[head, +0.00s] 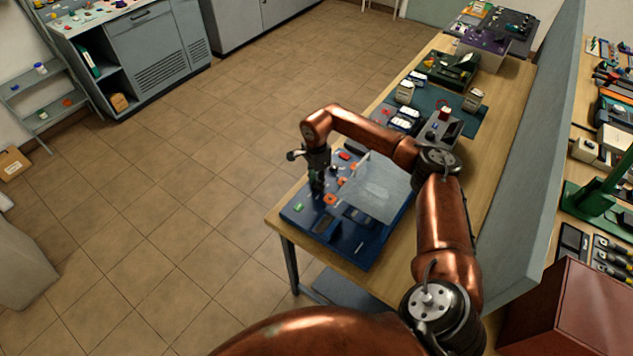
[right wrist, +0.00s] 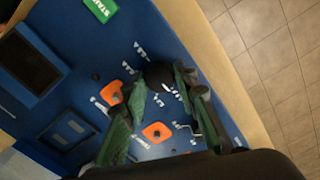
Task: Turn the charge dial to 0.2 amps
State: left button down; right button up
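The charger is a blue panel unit (head: 365,247) on the near end of the wooden bench. Its dial (right wrist: 158,74) is a round black knob with a white pointer mark, seen in the right wrist view among small white labels too blurred to read. My right gripper (head: 317,188) is low over the panel's left part. In the right wrist view the gripper (right wrist: 162,84) has its green fingers apart, one on each side of the dial; I cannot tell whether they touch it. In the head view the gripper hides the dial. My left gripper is not in view.
Orange parts (right wrist: 157,132) and a green START button (right wrist: 100,8) sit near the dial. A dark display (right wrist: 30,66) is at the left. A translucent sheet-like cover (head: 372,188) stands beside the gripper. Boxes and tools fill the bench farther back; the tiled floor at left is clear.

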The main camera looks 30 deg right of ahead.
jog(key=c, duration=0.6)
jog(key=shift+m, duration=0.4)
jog(key=m, duration=0.3)
jog(key=shift+r+m, duration=0.1)
jog(key=shift+m, duration=0.2)
jog(key=shift+w+m+p, duration=0.1)
jog(key=shift+m+p, duration=0.4)
jog(key=shift+m, duration=1.7)
jog(key=o, duration=1.2)
